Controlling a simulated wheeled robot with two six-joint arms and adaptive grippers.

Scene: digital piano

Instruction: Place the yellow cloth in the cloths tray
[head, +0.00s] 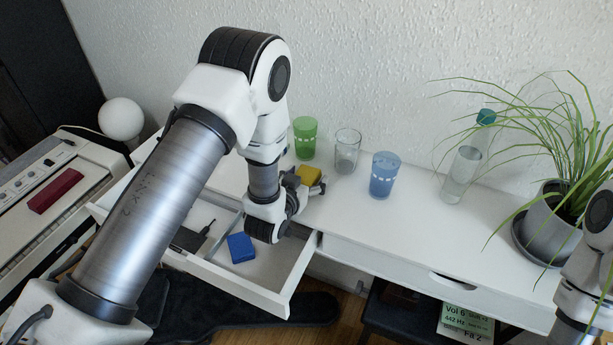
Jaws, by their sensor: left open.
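The yellow cloth (310,175), a small folded block, is on the white desk near the wall. My left gripper (303,187) reaches over the desk, open, with its fingers right by the cloth. I cannot tell whether the cloth lies between the fingers, and the gripper hides part of it. The open drawer (286,292) in front of the desk has divided compartments. A blue cloth (241,247) lies in its right compartment, which looks like the cloths tray. Only part of my right arm shows at the right edge, and its gripper is out of view.
A green cup (305,138), a clear glass (346,152) and a blue cup (385,176) stand close to my left gripper. A bottle (466,170) and a potted plant (548,228) stand farther right. A red cloth (56,190) lies on the piano (20,235).

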